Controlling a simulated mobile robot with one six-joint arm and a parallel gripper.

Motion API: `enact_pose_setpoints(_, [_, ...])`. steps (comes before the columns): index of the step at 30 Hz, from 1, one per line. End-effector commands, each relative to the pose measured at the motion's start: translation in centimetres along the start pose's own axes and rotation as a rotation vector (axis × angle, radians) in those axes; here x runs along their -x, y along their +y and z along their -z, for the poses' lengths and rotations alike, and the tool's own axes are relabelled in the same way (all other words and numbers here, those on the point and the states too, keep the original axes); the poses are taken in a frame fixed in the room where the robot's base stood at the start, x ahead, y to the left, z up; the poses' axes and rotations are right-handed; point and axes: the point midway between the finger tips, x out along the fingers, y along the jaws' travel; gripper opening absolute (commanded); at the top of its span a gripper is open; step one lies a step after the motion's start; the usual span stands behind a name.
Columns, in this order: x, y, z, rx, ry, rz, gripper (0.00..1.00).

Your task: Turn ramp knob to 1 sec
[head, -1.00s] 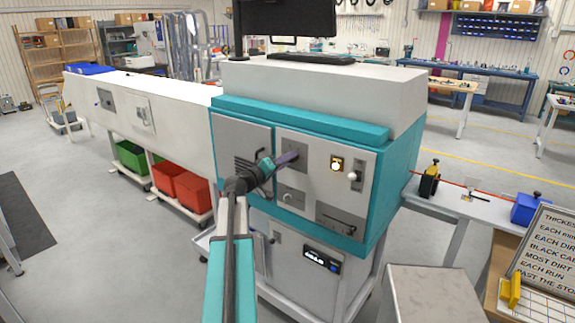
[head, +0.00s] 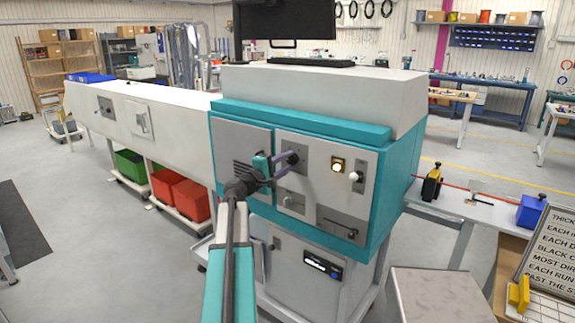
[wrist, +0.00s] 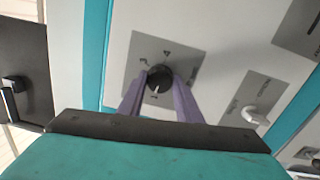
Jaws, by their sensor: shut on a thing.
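A black round knob (wrist: 158,78) sits on a grey plate (wrist: 140,46) with small marks around it, on the front of the white and teal machine (head: 305,105). A small pale mark shows at the knob's lower edge in the wrist view. The lettering is too small to read surely. My gripper (head: 291,164) has its two purple fingers on either side of the knob, shut on it; the wrist view shows the fingertips at its sides (wrist: 159,82). In the head view the fingers partly hide the knob.
The same panel carries a lit yellow button (head: 337,164), a white-tipped lever (head: 354,176), a small lower knob (head: 287,200) and a slider (head: 351,233). A grey box top (head: 440,292) stands at the front right. A side bench (head: 465,212) is at the right.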

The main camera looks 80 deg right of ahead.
Motion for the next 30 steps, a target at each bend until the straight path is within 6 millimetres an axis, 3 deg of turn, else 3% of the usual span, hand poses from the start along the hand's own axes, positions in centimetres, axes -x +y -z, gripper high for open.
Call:
enact_pose_setpoints(9, [0.06,-0.18,-0.07,0.108,0.003,-0.001,0.09])
enact_pose_setpoints(22, [0.06,-0.24,-0.08,0.121,0.003,-0.001,0.09])
enact_pose_setpoints(23, [0.06,-0.24,-0.08,0.121,0.003,-0.001,0.35])
enact_pose_setpoints(24, [0.05,-0.23,-0.08,0.12,0.003,-0.001,0.42])
enact_pose_setpoints(26, [0.05,-0.21,-0.08,0.12,0.003,-0.001,0.5])
enact_pose_setpoints(30, [0.02,-0.15,-0.06,0.12,0.004,-0.002,0.5])
